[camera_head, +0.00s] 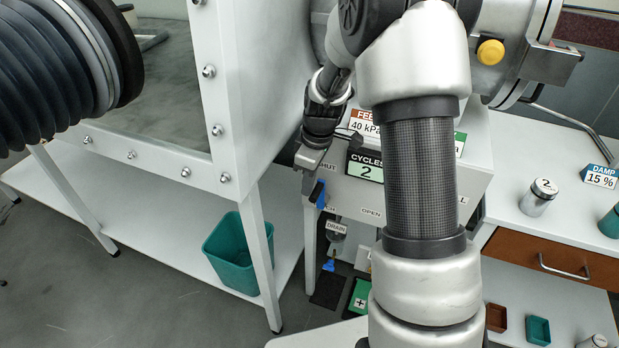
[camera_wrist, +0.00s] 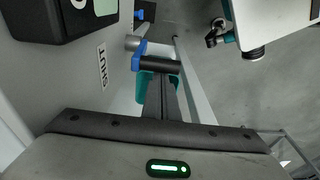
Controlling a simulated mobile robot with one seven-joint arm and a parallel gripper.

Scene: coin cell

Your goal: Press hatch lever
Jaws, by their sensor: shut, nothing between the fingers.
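The blue hatch lever (camera_head: 318,193) stands out from the left part of the pale control panel, below the SHUT label. In the wrist view the blue lever (camera_wrist: 138,56) sits by a silver hub, beside the SHUT lettering. My gripper (camera_head: 313,175) is at the panel's left edge, just above the lever and partly hidden by shadow and arm. In the wrist view my gripper (camera_wrist: 160,68) has its dark fingers together and empty, tips right beside the blue lever. I cannot tell whether they touch it. An OPEN label (camera_head: 371,212) is lower right on the panel.
A CYCLES display (camera_head: 365,168) reading 2 is on the panel near my arm. A DRAIN valve (camera_head: 336,235) with a blue handle is below. The glovebox frame (camera_head: 225,95) is close on the left. A teal bin (camera_head: 226,250) stands on the lower shelf.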

